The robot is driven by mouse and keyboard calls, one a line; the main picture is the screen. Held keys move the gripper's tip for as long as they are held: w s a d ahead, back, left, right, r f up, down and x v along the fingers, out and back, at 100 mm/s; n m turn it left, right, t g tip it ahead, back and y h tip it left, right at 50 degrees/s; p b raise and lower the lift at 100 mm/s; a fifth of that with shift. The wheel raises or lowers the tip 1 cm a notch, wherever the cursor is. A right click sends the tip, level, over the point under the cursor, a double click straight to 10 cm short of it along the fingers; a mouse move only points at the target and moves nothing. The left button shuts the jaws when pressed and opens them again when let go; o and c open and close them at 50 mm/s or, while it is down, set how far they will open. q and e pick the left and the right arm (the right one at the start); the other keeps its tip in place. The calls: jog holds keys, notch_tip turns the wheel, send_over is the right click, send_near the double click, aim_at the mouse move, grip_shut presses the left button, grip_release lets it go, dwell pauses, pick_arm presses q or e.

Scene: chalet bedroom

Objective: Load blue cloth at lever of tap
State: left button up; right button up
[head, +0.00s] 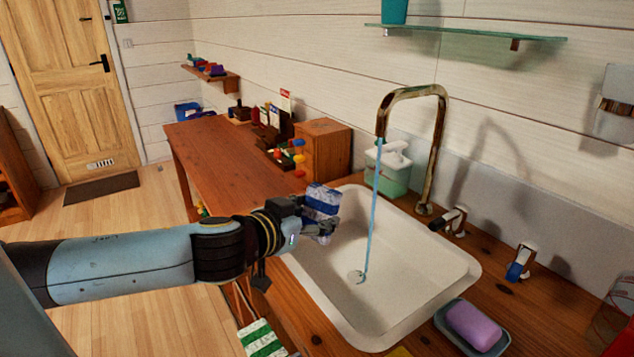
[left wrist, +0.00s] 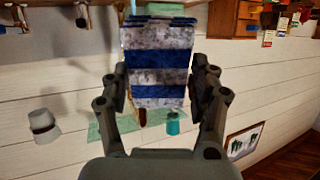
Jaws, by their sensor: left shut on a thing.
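My left gripper (head: 312,222) is shut on a blue-and-white striped cloth (head: 322,200), held over the left rim of the white sink (head: 440,283). In the left wrist view the folded cloth (left wrist: 158,62) sits between the two fingers. The tap (head: 440,150) is a tall, tarnished spout with a blue stream of water falling into the basin. A dark-and-white lever (head: 450,221) is at the wall side of the sink, beside the spout's foot. A second lever with a blue end (head: 520,263) is further right. The cloth is apart from both. My right gripper is not in view.
A green soap dispenser (head: 390,168) stands behind the sink; a purple soap (head: 474,324) lies in a dish at front right. A green-striped cloth (head: 262,342) is below the counter's front edge. A glass shelf (head: 470,33) is above. The basin is clear.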

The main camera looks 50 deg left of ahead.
pick_arm(q)
jog(key=shift+w+f, duration=0.15)
jog(key=shift+w, duration=0.65)
jog(key=w+f+b, duration=0.1)
jog(key=w+f, duration=0.1)
jog(key=w, duration=0.9)
jog(key=shift+w+d+f, duration=0.15)
jog(key=shift+w+d, duration=0.2)
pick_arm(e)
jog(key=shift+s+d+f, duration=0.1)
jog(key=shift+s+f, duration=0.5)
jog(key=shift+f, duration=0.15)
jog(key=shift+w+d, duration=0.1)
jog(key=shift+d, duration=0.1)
pick_arm(q)
jog(key=s, duration=0.8)
jog(key=shift+a+b, duration=0.2)
jog(key=shift+b, duration=0.25)
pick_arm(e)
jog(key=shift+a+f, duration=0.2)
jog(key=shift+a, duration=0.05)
